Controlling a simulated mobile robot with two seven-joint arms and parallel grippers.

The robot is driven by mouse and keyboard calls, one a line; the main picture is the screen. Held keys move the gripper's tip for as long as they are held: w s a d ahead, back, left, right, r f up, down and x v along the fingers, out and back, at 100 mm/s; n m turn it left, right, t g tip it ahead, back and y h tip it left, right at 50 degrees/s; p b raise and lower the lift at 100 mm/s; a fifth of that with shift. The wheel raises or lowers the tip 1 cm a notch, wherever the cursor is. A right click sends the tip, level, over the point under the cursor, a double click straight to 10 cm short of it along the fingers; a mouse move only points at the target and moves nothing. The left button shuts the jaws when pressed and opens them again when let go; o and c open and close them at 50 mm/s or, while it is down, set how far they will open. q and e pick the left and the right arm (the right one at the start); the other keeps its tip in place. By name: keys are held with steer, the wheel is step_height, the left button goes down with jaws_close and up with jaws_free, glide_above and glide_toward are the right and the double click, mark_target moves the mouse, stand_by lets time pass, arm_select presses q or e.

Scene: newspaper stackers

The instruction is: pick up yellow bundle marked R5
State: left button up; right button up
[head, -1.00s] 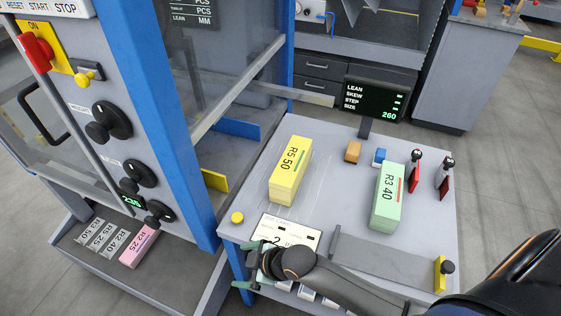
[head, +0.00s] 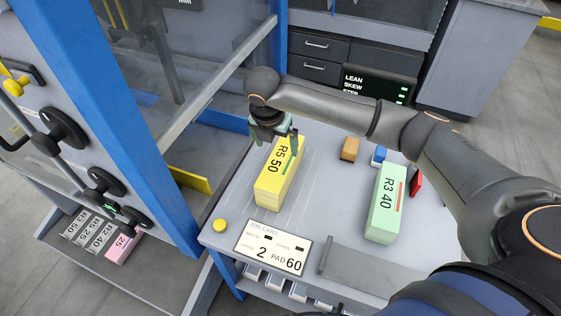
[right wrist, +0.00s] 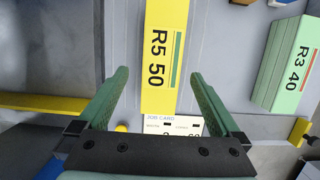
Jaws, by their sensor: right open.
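The yellow bundle marked R5 50 (head: 275,185) lies on the grey table, long side running away from me. My right gripper (head: 273,135) is above its far end in the head view, pointing down. In the right wrist view the open fingers (right wrist: 157,85) are spread wider than the bundle (right wrist: 160,50), which shows between and beyond them. Nothing is between the fingertips that I can see gripped, and the gripper appears apart from the bundle. My left gripper is not in view.
A green bundle marked R3 40 (head: 386,205) lies to the right. A job card (head: 272,248) and a yellow button (head: 220,225) are at the near edge. An orange block (head: 350,149) and a screen (head: 378,86) are behind. A blue machine post (head: 150,130) stands left.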

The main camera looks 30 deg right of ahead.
mark_target(280, 159)
steer(key=x, duration=0.6)
steer(key=shift+s+f, duration=0.1)
steer(key=shift+f, duration=0.1)
steer(key=x, duration=0.5)
steer(key=shift+d+f+b, duration=0.25)
steer(key=shift+f+b, duration=0.05)
steer(key=shift+b, duration=0.05)
jaws_close()
steer(key=shift+r, duration=0.2)
